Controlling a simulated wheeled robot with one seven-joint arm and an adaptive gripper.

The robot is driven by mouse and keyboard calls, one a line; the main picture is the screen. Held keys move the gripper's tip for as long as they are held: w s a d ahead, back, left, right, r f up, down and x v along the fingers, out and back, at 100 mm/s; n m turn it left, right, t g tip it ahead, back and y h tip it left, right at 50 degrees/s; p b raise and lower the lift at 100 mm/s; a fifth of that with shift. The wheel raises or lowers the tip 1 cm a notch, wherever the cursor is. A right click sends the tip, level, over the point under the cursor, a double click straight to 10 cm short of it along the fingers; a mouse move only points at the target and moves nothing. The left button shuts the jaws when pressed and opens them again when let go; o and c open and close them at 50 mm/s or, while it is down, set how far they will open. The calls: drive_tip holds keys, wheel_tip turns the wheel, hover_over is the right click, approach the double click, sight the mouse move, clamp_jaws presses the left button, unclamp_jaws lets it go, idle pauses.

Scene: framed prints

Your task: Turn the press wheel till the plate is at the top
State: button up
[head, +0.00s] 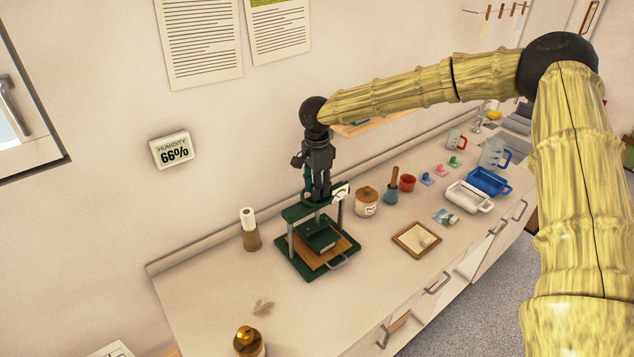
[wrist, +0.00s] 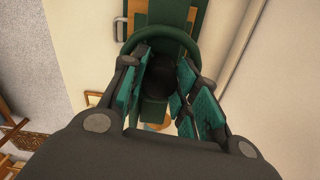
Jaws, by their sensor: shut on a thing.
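The press (head: 292,258) stands on the counter, with a dark green frame, two grey posts and a top crossbar (head: 299,212). Its dark green plate (head: 318,238) is between the posts, below the crossbar and over a wooden board (head: 335,251). I cannot tell the exact gap to the board. My gripper (head: 319,196) points down onto the press top and hides most of the wheel there. In the wrist view, my gripper's teal pads (wrist: 160,88) close around a dark round part of the press wheel (wrist: 160,72). A white tag with a green mark (head: 341,191) is beside it.
A framed print (head: 417,239) lies in front right. The counter's left front is mostly clear; the wall is close behind.

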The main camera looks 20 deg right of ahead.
drive_tip(key=shift+w+r+n, duration=0.15)
drive_tip(key=shift+r+n, duration=0.15)
drive_tip(key=shift+n, duration=0.2)
drive_tip(key=o, duration=0.9)
drive_tip(key=shift+o, duration=0.7)
drive_tip(key=shift+f, duration=0.15)
wheel_tip(320, 180, up, 12)
drive_tip(key=shift+d, duration=0.1)
